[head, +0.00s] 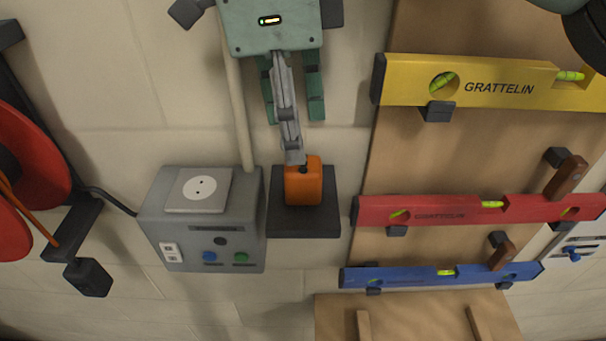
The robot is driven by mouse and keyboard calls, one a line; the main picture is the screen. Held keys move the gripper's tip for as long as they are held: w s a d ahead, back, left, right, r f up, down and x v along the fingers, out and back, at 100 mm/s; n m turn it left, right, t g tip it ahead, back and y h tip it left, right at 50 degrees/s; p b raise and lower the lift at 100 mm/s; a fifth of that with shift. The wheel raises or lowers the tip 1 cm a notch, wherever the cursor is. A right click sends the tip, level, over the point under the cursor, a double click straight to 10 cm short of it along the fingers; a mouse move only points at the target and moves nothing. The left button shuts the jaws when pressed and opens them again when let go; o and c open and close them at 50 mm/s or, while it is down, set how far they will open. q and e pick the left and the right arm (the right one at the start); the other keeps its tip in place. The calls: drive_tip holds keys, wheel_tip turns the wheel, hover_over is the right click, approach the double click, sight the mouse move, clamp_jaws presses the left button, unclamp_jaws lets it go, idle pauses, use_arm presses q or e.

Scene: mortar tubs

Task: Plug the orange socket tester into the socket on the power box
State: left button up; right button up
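The orange socket tester (304,188) stands on a small black shelf (290,225), just right of the power box. The grey power box (215,236) carries a pale socket plate (217,197) with a round white socket (198,188) on top; the socket is empty. My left gripper (295,158) comes down from the top, its green body above and its narrow grey fingers ending at the tester's upper edge. The fingers overlap edge-on, so their gap is hidden, and I cannot tell whether they touch the tester.
A red cable reel (28,165) hangs at the left. Yellow (410,85), red (460,211) and blue (410,276) spirit levels hang on a wooden board at the right.

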sight(303, 172)
drive_tip(key=shift+w+d+f, duration=0.1)
drive_tip(key=shift+d+f, duration=0.1)
drive_tip(key=shift+f, duration=1.15)
use_arm(q)
drive_tip(key=shift+w+d+r, duration=0.1)
drive_tip(key=shift+w+r, duration=0.1)
drive_tip(key=shift+w, duration=0.45)
use_arm(e)
drive_tip(key=shift+f+p, duration=0.2)
drive_tip(key=shift+p, duration=0.1)
drive_tip(key=f, duration=0.1)
drive_tip(key=f+p, duration=0.1)
drive_tip(key=f, duration=0.2)
drive_tip(key=shift+s+d+f, duration=0.15)
drive_tip(key=shift+s+d, duration=0.15)
drive_tip(key=shift+d, duration=0.1)
drive_tip(key=shift+f, duration=0.2)
use_arm(q)
drive_tip(key=shift+s+r, duration=0.25)
drive_tip(key=shift+r, duration=0.5)
use_arm(e)
drive_tip(key=shift+c, duration=0.3)
drive_tip(key=c, duration=1.1)
